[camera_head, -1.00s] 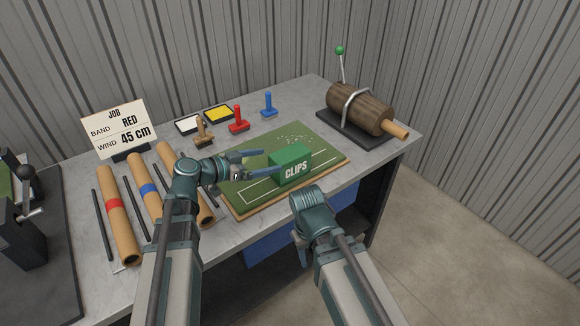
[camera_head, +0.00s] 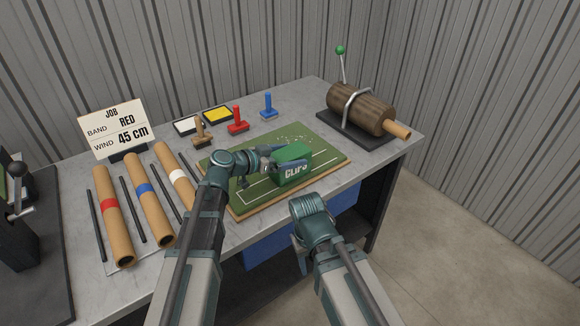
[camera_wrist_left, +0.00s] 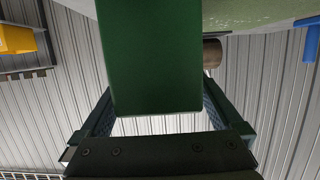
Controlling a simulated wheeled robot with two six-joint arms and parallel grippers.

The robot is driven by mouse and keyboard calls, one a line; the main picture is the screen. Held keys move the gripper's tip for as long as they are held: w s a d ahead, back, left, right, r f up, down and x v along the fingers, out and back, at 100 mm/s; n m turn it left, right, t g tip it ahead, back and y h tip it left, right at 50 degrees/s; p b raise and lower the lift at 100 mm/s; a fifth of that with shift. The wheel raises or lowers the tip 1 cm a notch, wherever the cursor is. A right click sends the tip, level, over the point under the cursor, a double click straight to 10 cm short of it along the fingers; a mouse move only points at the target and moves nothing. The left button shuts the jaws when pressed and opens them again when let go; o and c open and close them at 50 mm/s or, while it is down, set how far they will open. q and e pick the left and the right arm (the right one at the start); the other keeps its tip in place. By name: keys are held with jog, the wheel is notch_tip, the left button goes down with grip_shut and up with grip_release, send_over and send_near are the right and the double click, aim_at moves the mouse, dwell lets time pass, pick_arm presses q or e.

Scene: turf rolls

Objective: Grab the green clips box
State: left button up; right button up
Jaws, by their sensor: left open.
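The green clips box (camera_head: 293,168) stands on the green field mat (camera_head: 250,199) on the workbench, its white CLIPS lettering partly covered. My left gripper (camera_head: 279,158) is open at the box's left end, with its fingers on either side of it. In the left wrist view the green box (camera_wrist_left: 150,60) reaches down between the two open fingers (camera_wrist_left: 157,112), with a gap left at its lower edge. My right arm's end (camera_head: 312,222) is at the bench's front edge. Its fingers are hidden or too unclear to judge.
Cardboard tubes with red (camera_head: 111,207), blue (camera_head: 147,190) and white (camera_head: 180,177) bands lie at left, with dark rods between them. Stamps (camera_head: 237,123) and ink pads stand behind the mat. A log roller (camera_head: 360,108) stands at back right.

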pick_arm(q)
jog(key=shift+w+d+f, duration=0.1)
jog(key=shift+w+d, duration=0.05)
jog(key=shift+d, duration=0.1)
jog(key=shift+c, duration=0.3)
grip_shut()
jog(key=shift+a, duration=0.1)
notch_tip(320, 180, up, 2)
jog(key=shift+p, duration=1.05)
notch_tip(320, 180, up, 2)
jog(key=shift+r+p, duration=0.1)
jog(key=shift+p, duration=0.95)
jog(key=s+d, duration=1)
jog(key=s, duration=0.2)
jog(key=shift+d+r+p, duration=0.4)
jog(key=shift+r+p, duration=0.05)
